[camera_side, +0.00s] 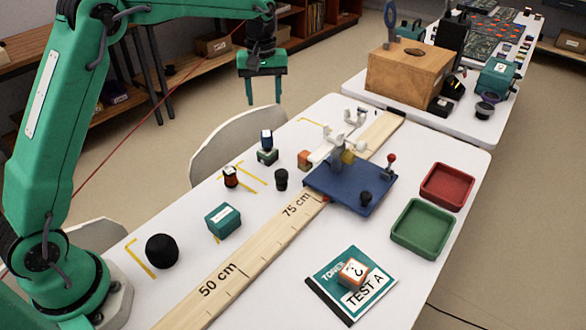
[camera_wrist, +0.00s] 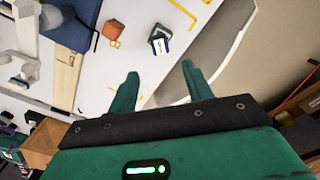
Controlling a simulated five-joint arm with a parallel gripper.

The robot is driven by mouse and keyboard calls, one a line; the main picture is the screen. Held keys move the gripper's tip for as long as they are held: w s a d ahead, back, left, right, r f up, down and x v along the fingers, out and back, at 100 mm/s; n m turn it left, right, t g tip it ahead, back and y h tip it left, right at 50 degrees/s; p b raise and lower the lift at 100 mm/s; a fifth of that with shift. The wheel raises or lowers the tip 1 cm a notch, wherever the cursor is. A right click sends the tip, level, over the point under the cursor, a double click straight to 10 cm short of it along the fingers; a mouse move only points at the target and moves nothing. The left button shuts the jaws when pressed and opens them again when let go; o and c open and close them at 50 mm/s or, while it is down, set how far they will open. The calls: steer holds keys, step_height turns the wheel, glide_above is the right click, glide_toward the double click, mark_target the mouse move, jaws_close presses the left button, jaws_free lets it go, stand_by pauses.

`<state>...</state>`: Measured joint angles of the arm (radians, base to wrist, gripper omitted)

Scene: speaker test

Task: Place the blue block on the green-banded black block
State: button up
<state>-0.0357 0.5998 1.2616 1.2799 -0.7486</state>
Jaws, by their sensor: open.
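The blue block (camera_side: 266,137), dark blue with a white face, stands upright on top of the green-banded black block (camera_side: 267,157) on the white table. In the wrist view the blue block (camera_wrist: 160,44) shows just beyond my fingertips, with little of the lower block visible. My gripper (camera_side: 264,103) is open and empty, raised above and behind the stack in the side view, apart from it. Its two green fingers (camera_wrist: 160,70) are spread in the wrist view, with nothing between them.
An orange block (camera_side: 304,160) and a blue platform (camera_side: 350,187) with white fixtures stand right of the stack. A black block with an orange band (camera_side: 231,177) and a small black piece (camera_side: 281,180) stand in front. A grey chair (camera_side: 236,143) is behind the table edge.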

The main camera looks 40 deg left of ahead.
steer(key=s+d+r+m+t, duration=0.1)
steer(key=s+r+m, duration=0.1)
steer(key=s+r, duration=0.45)
steer(key=s+r+m+t, duration=0.2)
steer(key=s+r, duration=0.2)
steer(key=s, duration=0.5)
steer(key=s+f+m+t, duration=0.1)
steer(key=s+f+m, duration=0.1)
steer(key=s, duration=0.6)
steer(key=s+d+f+m+t, duration=0.1)
steer(key=s+f+m, duration=0.1)
steer(key=s, duration=0.7)
steer(key=shift+m+t, duration=0.3)
steer(key=shift+m, duration=0.2)
